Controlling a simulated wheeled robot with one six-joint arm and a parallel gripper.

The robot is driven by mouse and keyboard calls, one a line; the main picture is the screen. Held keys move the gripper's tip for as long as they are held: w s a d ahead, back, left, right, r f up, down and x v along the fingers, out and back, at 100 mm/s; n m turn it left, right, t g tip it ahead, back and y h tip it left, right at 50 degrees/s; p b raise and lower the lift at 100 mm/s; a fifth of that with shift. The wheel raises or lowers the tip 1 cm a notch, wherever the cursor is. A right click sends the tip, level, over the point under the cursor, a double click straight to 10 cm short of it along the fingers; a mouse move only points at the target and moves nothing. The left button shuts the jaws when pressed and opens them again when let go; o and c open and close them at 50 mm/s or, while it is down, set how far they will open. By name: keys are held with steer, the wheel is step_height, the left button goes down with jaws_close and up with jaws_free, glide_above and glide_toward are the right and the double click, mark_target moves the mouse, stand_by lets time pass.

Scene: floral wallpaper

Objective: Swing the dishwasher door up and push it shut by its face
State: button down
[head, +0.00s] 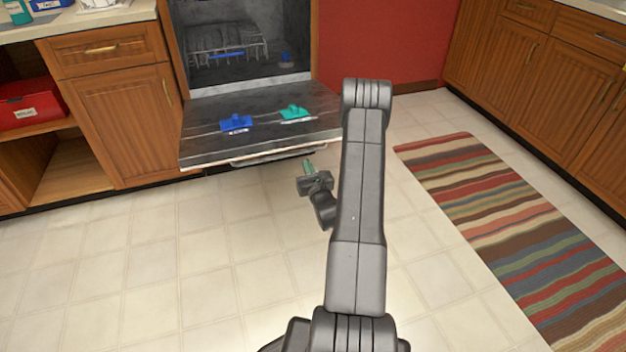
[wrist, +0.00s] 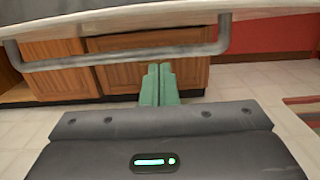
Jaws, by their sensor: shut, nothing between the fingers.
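The dishwasher door (head: 200,140) is swung down and lies about level in front of the open dishwasher (head: 240,40). Its handle bar (head: 265,158) runs along the front edge. My gripper (head: 308,164) is shut and empty, just in front of and below the door's front edge, near its right part. In the wrist view the door's outer face (wrist: 125,20) and the handle (wrist: 120,62) show above my closed green fingertips (wrist: 158,72). The fingers look apart from the door.
A blue brush-like item (head: 236,122) and a teal one (head: 294,112) lie on the door's inner side. A rack (head: 225,48) is inside. Wooden cabinets (head: 115,120) stand left. A striped rug (head: 510,225) lies right. The tiled floor (head: 180,270) in front is clear.

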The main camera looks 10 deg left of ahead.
steer(key=shift+w+a+r, duration=0.15)
steer(key=shift+w+r, duration=0.1)
steer(key=shift+r, duration=0.4)
steer(key=shift+w+a+r, duration=0.2)
steer(key=shift+w+r, duration=0.05)
steer(key=shift+r, duration=0.45)
steer(key=shift+w+a+r, duration=0.15)
steer(key=shift+w+r, duration=0.1)
steer(key=shift+r, duration=0.4)
